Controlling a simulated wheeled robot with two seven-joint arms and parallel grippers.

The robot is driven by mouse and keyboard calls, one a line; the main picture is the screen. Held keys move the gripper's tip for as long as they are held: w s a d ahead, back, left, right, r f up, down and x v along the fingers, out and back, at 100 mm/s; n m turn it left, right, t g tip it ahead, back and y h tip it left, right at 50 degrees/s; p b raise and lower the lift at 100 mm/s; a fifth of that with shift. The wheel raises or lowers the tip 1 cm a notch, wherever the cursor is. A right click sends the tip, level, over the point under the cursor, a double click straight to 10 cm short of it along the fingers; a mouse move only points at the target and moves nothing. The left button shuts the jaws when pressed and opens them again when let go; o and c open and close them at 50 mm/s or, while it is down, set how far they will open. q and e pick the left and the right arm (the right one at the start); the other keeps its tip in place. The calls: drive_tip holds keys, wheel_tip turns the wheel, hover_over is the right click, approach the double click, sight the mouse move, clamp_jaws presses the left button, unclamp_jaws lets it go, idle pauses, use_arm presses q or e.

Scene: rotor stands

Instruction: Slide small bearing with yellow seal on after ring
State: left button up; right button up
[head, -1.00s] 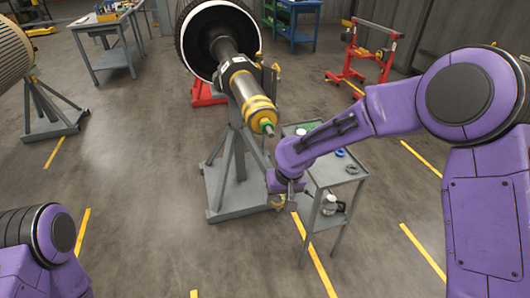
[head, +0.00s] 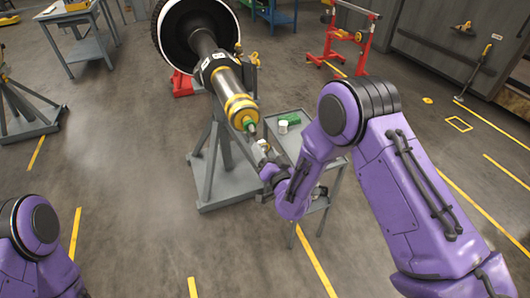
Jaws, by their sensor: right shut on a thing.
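The rotor shaft (head: 229,85) sticks out of its grey stand toward me, tilted down. Yellow bands (head: 240,106) circle it near its end, and a green piece (head: 249,122) sits at its narrow tip. My right gripper (head: 259,146) is just below and right of the tip, close to it. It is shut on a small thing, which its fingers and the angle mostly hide. In the earlier frame a yellow ring showed at this gripper, which fits the small bearing with yellow seal. I cannot tell whether the bearing touches the shaft. My left gripper is out of view.
A grey cart (head: 309,122) stands right of the shaft, with a white cup-like item (head: 283,127) and a green item (head: 291,119) on top. My right arm covers part of it. The stand's base (head: 213,192) is below the shaft. Floor to the left is open.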

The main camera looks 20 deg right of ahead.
sight(254, 134)
drive_tip(key=shift+w+a+b, duration=0.1)
drive_tip(key=shift+w+b, duration=0.2)
drive_tip(key=shift+w, duration=2.05)
drive_tip(key=shift+s+f, duration=0.1)
drive_tip(key=shift+w+a+b, duration=0.1)
drive_tip(key=shift+w+b, duration=0.15)
drive_tip(key=shift+b, duration=0.1)
drive_tip(key=shift+w, duration=0.3)
drive_tip(key=shift+w+b, duration=0.15)
drive_tip(key=shift+b, duration=0.25)
drive_tip(key=shift+w, duration=0.45)
